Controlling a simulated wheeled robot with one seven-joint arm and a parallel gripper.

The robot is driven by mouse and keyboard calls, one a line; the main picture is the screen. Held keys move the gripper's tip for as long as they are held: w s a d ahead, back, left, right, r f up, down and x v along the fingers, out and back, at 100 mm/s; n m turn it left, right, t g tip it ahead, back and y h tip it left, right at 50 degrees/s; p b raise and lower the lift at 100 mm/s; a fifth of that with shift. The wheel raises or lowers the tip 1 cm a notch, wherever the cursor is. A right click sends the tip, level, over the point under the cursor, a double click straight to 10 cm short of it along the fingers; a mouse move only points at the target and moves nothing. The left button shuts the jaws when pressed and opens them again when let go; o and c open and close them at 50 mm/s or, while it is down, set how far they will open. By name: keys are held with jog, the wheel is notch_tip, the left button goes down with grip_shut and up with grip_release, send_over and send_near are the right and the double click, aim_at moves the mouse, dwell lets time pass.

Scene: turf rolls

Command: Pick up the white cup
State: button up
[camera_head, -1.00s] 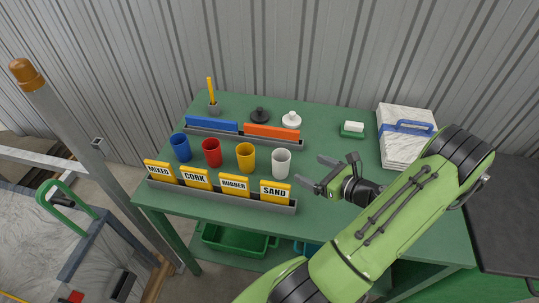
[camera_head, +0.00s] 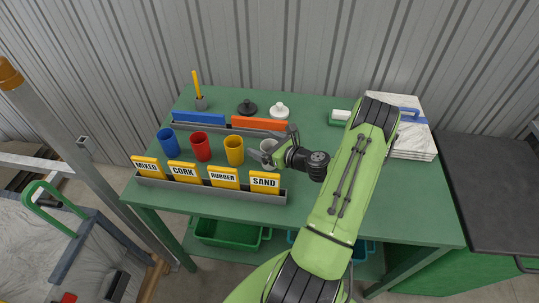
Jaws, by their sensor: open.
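The white cup (camera_head: 267,145) stands on the green table (camera_head: 330,185), at the right end of a row of cups. My gripper (camera_head: 271,147) is open at the cup, with one finger on the far right side and the other at the near left side. The fingers hide part of the cup. I cannot tell whether they touch it. To its left stand the yellow cup (camera_head: 234,150), the red cup (camera_head: 201,147) and the blue cup (camera_head: 168,142).
In front is a grey rail with yellow signs, the SAND sign (camera_head: 264,181) closest to the cup. Behind are blue and orange bars (camera_head: 259,124), a black lid (camera_head: 247,108) and a white lid (camera_head: 279,110). White slabs (camera_head: 411,142) lie at the right.

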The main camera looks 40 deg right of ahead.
jog(key=c, duration=1.1)
notch_tip(320, 180, up, 18)
jog(key=p, duration=0.4)
jog(key=shift+r, duration=0.1)
